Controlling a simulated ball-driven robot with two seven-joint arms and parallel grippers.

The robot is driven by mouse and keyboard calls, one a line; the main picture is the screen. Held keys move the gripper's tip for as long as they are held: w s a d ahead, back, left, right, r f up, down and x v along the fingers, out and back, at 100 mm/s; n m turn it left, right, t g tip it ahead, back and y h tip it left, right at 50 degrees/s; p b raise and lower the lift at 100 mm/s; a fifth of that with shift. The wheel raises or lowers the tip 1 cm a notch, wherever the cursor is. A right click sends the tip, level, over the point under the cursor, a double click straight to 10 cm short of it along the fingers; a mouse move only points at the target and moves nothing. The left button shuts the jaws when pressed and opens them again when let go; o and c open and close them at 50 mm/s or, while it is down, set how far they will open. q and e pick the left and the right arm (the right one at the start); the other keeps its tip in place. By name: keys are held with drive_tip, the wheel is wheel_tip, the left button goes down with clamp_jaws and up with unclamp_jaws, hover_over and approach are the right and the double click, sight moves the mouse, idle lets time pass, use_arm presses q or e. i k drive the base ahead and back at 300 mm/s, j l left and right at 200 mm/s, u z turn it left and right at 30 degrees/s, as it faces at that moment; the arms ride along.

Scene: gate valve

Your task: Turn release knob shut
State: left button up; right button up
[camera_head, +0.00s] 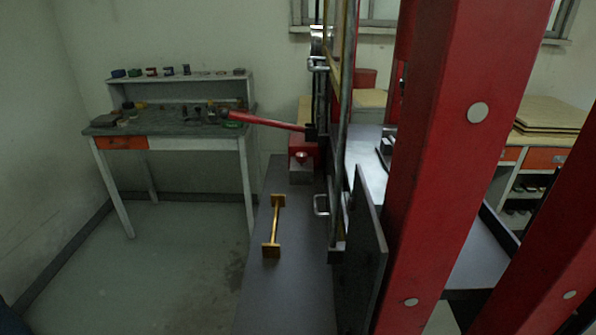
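A red pump-like block (305,150) with a long red lever (268,122) sits on a grey bench in the middle of the view. The lever points left and slightly up. A small round red knob (301,156) shows on the block's near face; it looks like the release knob, but it is too small to tell how far it is turned. A grey block (301,174) is just below it. Neither of my grippers is in view, and nothing is seen touching the knob or the lever.
Thick red posts (450,150) and a dark plate (362,265) block the right side. A workbench (170,130) with small items stands at the back left. Open floor (150,260) lies before it.

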sight(300, 158)
drive_tip(key=k+z, duration=0.15)
drive_tip(key=z, duration=0.2)
drive_tip(key=k+z, duration=0.2)
drive_tip(key=z, duration=0.15)
drive_tip(key=k+l+z, duration=0.1)
drive_tip(key=z, duration=0.25)
drive_tip(key=i+j+z, duration=0.15)
drive_tip(key=j+z, duration=0.3)
drive_tip(key=j, duration=0.4)
drive_tip(key=j+z, duration=0.5)
drive_tip(key=j, duration=0.4)
